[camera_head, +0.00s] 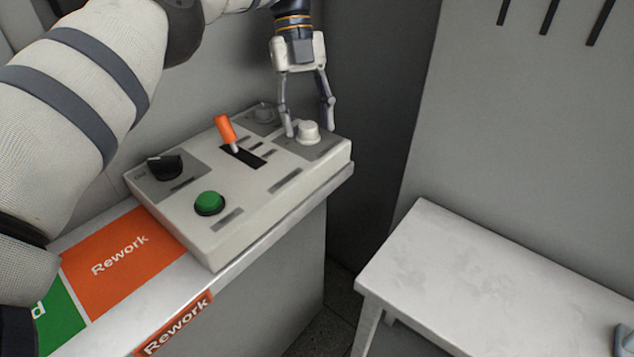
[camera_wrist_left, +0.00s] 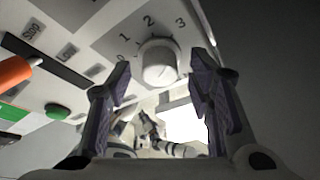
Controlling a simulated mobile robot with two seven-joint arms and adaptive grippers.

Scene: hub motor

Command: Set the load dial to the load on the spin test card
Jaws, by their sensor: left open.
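The load dial is a white round knob (camera_head: 307,131) on a grey plate at the right end of the control box (camera_head: 240,210). In the left wrist view the knob (camera_wrist_left: 159,62) has the numbers 1, 2 and 3 printed around it. My left gripper (camera_head: 310,132) is open and points down at the knob. In the left wrist view its fingers (camera_wrist_left: 163,85) stand apart, one on each side of the knob; I cannot tell whether they touch it. The dial's set position is not clear. The spin test card is not seen. My right gripper is not in view.
The box also carries an orange-handled lever (camera_head: 225,128), a green button (camera_head: 209,202) and a black knob (camera_head: 165,166). An orange Rework label (camera_head: 120,260) lies on the counter to the left. A pale table (camera_head: 490,270) stands at right, mostly bare.

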